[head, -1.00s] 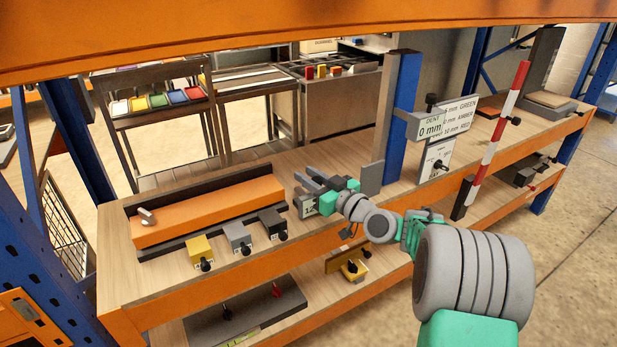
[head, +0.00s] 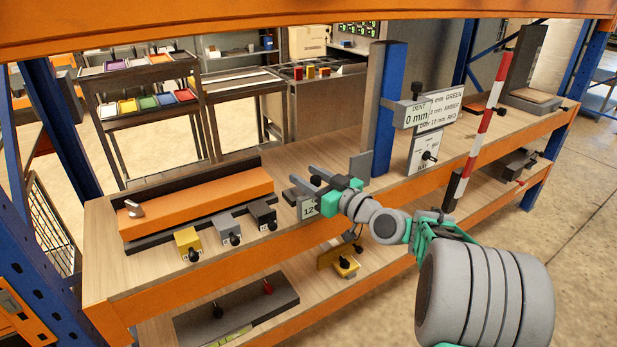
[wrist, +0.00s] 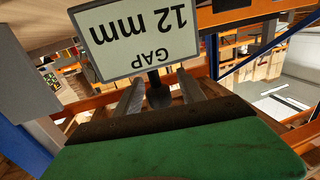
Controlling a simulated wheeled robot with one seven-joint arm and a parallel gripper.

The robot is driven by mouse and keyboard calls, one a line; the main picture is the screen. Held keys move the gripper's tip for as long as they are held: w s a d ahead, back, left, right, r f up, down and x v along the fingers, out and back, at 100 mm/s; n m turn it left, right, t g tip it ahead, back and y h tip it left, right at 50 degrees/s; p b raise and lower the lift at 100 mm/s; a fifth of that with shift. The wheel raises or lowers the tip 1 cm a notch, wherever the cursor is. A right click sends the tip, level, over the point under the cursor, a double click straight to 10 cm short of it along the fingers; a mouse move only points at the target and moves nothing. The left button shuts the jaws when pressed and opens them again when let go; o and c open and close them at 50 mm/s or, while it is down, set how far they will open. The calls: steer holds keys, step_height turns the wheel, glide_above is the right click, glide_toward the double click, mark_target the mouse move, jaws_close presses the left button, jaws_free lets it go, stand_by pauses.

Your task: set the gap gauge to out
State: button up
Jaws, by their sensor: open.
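The gap gauge (head: 307,208) is a small pale sign reading 12, on the upper shelf near the front edge; my gripper partly covers it. In the wrist view the sign (wrist: 137,35) appears upside down, reads "GAP 12 mm" and lies just beyond the fingers. My gripper (head: 304,174) is open over the gauge. In the wrist view, a dark knob (wrist: 158,96) shows between the open fingers (wrist: 157,88). I cannot tell whether either finger touches it.
An orange tray (head: 200,203) lies left on the shelf, with yellow (head: 187,242), grey (head: 227,229) and black (head: 262,215) blocks in front. A blue post (head: 389,110) with a "DENT 0 mm" sign (head: 417,114) and a red-white striped bar (head: 482,130) stand to the right.

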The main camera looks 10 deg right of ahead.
mark_target(320, 184)
steer(key=b+v, duration=0.1)
steer(key=v, duration=0.6)
steer(key=shift+s+d, duration=0.2)
steer(key=shift+s, duration=0.15)
